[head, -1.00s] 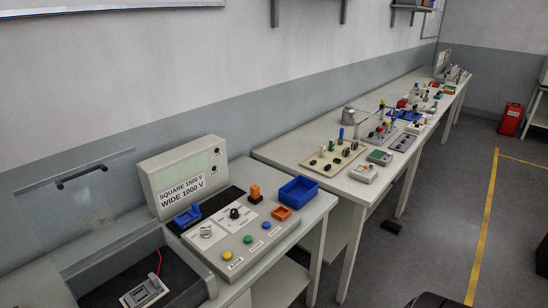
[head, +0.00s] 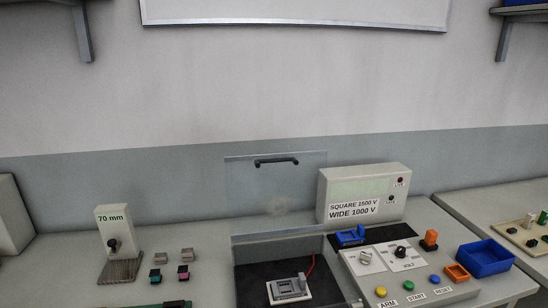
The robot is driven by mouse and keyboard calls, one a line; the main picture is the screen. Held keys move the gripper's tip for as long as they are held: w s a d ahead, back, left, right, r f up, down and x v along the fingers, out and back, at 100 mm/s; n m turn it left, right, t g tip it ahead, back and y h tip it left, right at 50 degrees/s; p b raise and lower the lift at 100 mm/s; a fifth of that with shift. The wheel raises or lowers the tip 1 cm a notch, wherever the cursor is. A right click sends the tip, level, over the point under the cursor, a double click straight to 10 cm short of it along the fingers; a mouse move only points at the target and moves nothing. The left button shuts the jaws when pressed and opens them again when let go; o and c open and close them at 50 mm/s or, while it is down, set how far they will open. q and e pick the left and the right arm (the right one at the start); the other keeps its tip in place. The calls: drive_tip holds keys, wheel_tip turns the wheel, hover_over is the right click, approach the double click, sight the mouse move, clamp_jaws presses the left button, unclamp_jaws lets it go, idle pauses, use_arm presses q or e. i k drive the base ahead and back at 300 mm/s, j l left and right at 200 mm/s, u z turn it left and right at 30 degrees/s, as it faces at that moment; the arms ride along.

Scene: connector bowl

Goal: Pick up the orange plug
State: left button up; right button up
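An upright orange block (head: 430,238), which looks like the orange plug, stands on a small dark base at the right rear of the grey control panel. A low orange frame-like piece (head: 456,273) lies in front of it, near the blue bin; I cannot tell its exact shape. Neither of my grippers shows in the head view.
An open blue bin (head: 486,258) stands right of the orange pieces. A blue fixture (head: 350,237) and a sign box (head: 362,192) are behind the panel. A clear cover with a black handle (head: 276,161) stands raised above a dark tray with a grey device (head: 289,288). A 70 mm block (head: 115,230) stands at left.

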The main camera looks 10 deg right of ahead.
sight(430, 238)
drive_tip(key=z, duration=1.25)
drive_tip(key=i+l, duration=0.55)
drive_tip(key=i, duration=0.2)
drive_tip(key=i+l+u, duration=0.1)
drive_tip(key=u, duration=0.25)
drive_tip(key=i+l+u, duration=0.15)
drive_tip(key=u, duration=0.25)
drive_tip(key=i+l+u, duration=0.1)
drive_tip(key=l+u, duration=0.25)
drive_tip(key=j, duration=0.1)
